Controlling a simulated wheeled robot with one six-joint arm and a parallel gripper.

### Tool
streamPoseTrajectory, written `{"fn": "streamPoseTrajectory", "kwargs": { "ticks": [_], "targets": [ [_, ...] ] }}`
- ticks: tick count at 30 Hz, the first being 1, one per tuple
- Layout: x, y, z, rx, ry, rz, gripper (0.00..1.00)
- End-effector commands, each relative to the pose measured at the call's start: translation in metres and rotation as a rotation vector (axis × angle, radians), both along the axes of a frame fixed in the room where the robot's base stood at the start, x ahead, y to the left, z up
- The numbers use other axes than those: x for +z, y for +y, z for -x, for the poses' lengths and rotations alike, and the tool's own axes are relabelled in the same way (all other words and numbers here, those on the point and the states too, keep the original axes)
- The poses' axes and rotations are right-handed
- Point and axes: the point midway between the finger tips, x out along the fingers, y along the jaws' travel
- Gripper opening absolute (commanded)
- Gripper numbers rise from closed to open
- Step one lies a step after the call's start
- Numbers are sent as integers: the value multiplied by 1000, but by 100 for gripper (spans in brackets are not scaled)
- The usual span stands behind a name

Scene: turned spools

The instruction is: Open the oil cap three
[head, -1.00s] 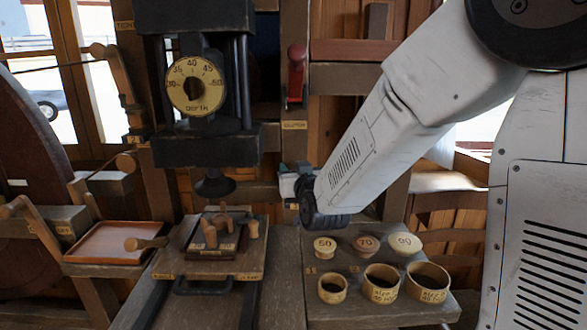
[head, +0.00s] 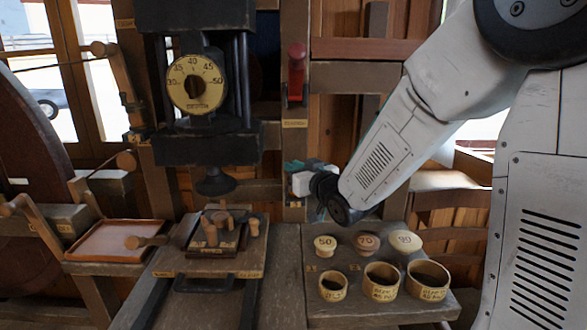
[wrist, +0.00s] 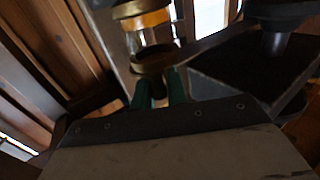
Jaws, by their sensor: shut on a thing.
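In the wrist view, the two green fingers of my gripper (wrist: 162,88) are shut on a round brass-brown cap (wrist: 154,59). Behind the cap is a glass-like cylinder with a yellow band and brass top (wrist: 144,20). I cannot read any number on the cap. In the head view, my gripper (head: 289,167) is at the right of the press, level with its lower part, in front of the wooden post. The cap cannot be made out there.
A press with a depth dial (head: 195,84) stands left of my gripper. Below right, a bench holds numbered knobs (head: 366,243) and several round cups (head: 381,281). A red handle (head: 296,72) is on the post above. A wooden tray (head: 112,241) sits at left.

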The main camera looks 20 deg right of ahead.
Motion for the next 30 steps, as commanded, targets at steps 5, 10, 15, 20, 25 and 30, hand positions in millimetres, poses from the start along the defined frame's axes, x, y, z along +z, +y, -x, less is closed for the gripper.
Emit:
{"fn": "streamPoseTrajectory", "kwargs": {
  "ticks": [5, 10, 15, 20, 25, 30],
  "targets": [
    [-1, -8, 0, 161, 1, 0, 0],
    [-1, -11, -1, 324, 0, 0, 0],
    [-1, -14, -1, 487, 0, -1, 0],
    [0, -16, -2, 641, 0, 1, 0],
    [0, -18, -4, 797, -1, 0, 0],
    [0, -19, -5, 931, -1, 0, 0]
  ]
}}
